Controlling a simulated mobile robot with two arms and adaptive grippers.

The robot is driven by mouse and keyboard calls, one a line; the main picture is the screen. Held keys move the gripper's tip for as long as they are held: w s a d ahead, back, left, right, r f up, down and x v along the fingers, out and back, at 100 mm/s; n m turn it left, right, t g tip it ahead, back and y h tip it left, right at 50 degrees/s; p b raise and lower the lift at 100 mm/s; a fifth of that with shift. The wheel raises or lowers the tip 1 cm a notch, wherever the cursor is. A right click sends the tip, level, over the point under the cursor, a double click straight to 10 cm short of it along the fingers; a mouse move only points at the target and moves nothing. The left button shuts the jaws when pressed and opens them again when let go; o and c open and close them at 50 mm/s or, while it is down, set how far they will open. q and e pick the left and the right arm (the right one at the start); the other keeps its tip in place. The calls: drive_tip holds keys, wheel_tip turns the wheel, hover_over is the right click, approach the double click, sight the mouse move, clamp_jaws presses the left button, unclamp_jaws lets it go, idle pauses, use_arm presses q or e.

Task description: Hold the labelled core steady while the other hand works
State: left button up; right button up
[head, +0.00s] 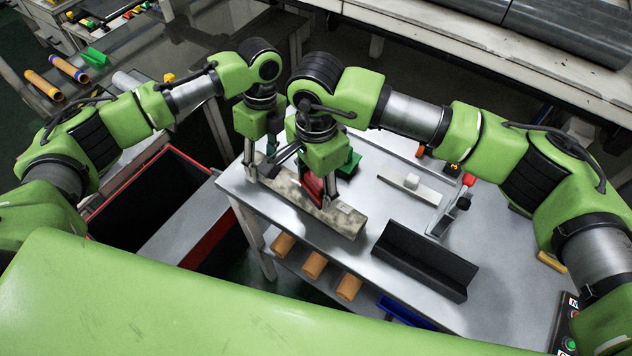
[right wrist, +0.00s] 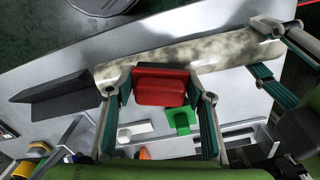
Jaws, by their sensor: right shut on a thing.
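A long mottled beige bar (head: 338,215), seemingly the core, lies on the grey table; I see no readable label. It also crosses the top of the right wrist view (right wrist: 220,48). My right gripper (head: 318,193) is above its middle, shut on a red block (right wrist: 162,86) that sits between its fingers, over or against the bar. My left gripper (head: 262,165) is at the bar's left end in the head view. In the right wrist view its fingers (right wrist: 262,48) are on either side of that end. I cannot tell whether they press on it.
A black angled trough (head: 425,262) stands right of the bar on the table (head: 385,205). A green block (head: 350,165) is behind the right gripper. A fixture with a red knob (head: 468,180) is farther right. Orange-brown tubes (head: 315,264) lie below the table's front edge.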

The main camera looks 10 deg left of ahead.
drive_tip(key=shift+f, duration=0.4)
idle(0.4)
drive_tip(key=shift+d, duration=0.1)
